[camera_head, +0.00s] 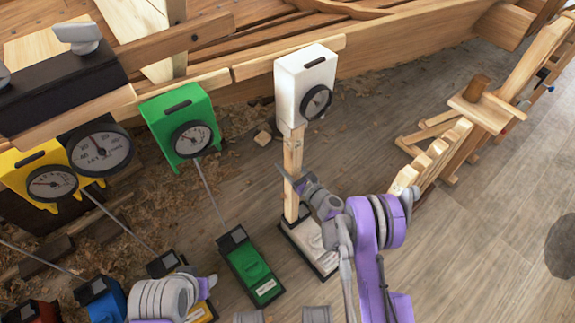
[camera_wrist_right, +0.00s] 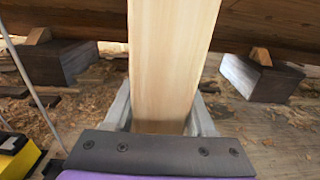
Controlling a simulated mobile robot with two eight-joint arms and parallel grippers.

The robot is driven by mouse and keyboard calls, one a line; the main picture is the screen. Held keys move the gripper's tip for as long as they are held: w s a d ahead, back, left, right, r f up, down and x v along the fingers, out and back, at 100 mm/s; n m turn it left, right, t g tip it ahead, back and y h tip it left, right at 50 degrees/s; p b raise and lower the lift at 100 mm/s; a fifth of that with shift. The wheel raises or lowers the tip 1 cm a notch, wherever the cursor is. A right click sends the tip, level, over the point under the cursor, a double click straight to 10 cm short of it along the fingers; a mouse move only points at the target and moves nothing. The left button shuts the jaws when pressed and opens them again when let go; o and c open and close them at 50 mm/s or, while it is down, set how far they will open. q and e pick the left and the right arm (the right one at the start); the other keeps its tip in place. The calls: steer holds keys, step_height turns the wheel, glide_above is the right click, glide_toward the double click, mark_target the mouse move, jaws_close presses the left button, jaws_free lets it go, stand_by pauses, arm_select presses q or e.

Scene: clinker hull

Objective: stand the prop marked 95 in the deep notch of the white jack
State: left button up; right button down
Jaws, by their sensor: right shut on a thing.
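A pale wooden prop (camera_head: 293,152) stands roughly upright between a white gauge box (camera_head: 300,78) on the hull side and the white jack (camera_head: 322,262) on the floor. My right gripper (camera_head: 296,184) is shut on the prop around its middle. In the right wrist view the prop (camera_wrist_right: 172,60) fills the space between the two grey fingers. Its lower end appears to be at the white jack, but the notches are hidden, so I cannot tell which one it is in. I cannot read a number on the prop. My left gripper's fingers do not show.
Left of the white jack stand a green jack (camera_head: 252,270) and other coloured jacks, with thin cables up to gauges. A green gauge box (camera_head: 176,108) hangs on the hull. Wooden props lean in a rack (camera_head: 437,160) at right.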

steer(key=shift+c, duration=0.7)
jaws_free()
steer(key=p+v, duration=0.1)
steer(key=v, duration=0.9)
steer(key=shift+s+d, duration=0.25)
steer(key=shift+s, duration=0.1)
